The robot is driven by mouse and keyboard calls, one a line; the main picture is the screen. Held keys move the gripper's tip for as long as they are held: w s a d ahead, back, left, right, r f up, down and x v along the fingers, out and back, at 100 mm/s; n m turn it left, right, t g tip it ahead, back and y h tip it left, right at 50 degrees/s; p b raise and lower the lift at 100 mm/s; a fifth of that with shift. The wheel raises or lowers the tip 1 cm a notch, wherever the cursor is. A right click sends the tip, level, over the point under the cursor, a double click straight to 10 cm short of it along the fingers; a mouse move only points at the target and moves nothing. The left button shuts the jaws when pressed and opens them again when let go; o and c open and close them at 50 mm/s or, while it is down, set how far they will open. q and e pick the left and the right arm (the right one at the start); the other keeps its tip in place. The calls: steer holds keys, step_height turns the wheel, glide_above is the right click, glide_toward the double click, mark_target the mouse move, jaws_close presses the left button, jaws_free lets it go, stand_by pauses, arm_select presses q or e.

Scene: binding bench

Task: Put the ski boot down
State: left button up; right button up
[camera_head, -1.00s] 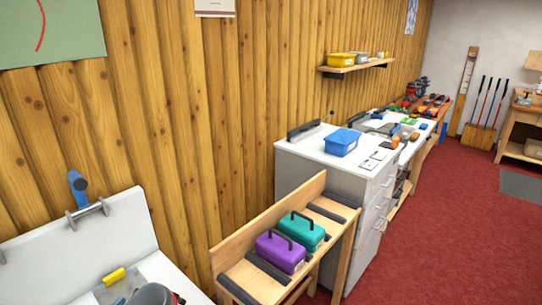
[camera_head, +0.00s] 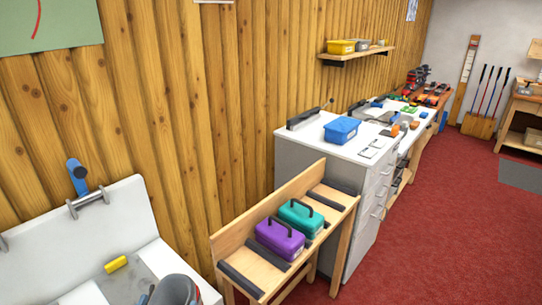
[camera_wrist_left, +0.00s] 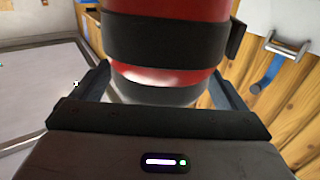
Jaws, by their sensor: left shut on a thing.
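The ski boot (camera_wrist_left: 168,48) fills the upper middle of the left wrist view, red with a wide black strap and a dark lower band. My left gripper (camera_wrist_left: 160,80) is shut on it, with one dark finger on each side. In the head view, only the grey upper part of the boot (camera_head: 178,291) shows at the bottom edge, in front of the white bench (camera_head: 80,298). The rest of the boot is out of frame. I cannot tell whether the boot touches a surface. My right gripper is not in view.
A clamp with a blue handle (camera_head: 76,172) stands on the white back panel. A yellow block (camera_head: 116,263) lies on the bench. A wooden rack (camera_head: 222,246) beside it holds a purple case (camera_head: 280,238) and a teal case (camera_head: 301,218). Red floor (camera_head: 440,230) is open at right.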

arm_select(q)
steer(key=shift+w+d+r+n+y, duration=0.1)
steer(key=shift+d+r+n+y, duration=0.15)
steer(key=shift+d+y, duration=0.25)
steer(key=shift+d+r+n+y, duration=0.1)
steer(key=shift+d+n+y, duration=0.2)
steer(key=shift+d, duration=0.3)
